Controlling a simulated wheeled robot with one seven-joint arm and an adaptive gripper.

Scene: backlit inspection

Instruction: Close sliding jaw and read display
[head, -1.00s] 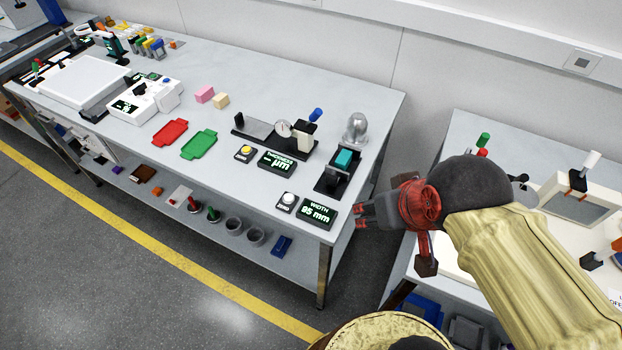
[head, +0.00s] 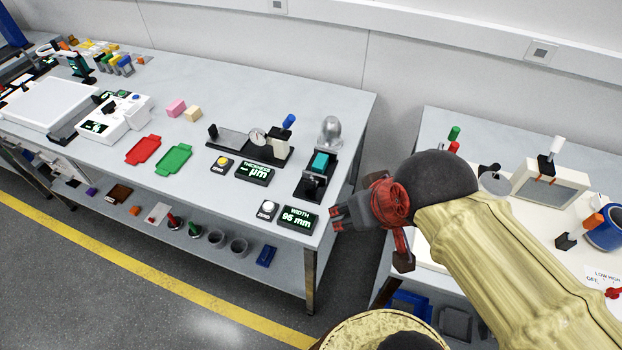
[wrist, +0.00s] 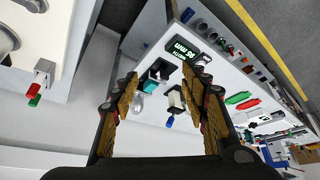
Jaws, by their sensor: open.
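The width gauge (head: 313,184) with its black sliding jaw and a teal block (head: 320,162) sits near the right end of the long table. The width display (head: 297,218) in front of it reads what looks like 95 or 96 mm. My gripper (head: 336,217) is open and empty, just off the table's right end, to the right of the display and apart from the gauge. In the wrist view, my open fingers (wrist: 157,118) frame the table, with the teal block (wrist: 150,86) and the display (wrist: 183,52) beyond them. Whether the jaw touches the block is unclear.
A zero button (head: 267,209) is beside the display. A thickness gauge (head: 257,137) and its display (head: 254,172) stand to the left, and a clear dome (head: 330,132) behind. A gap separates this table from a second bench (head: 481,133) at right.

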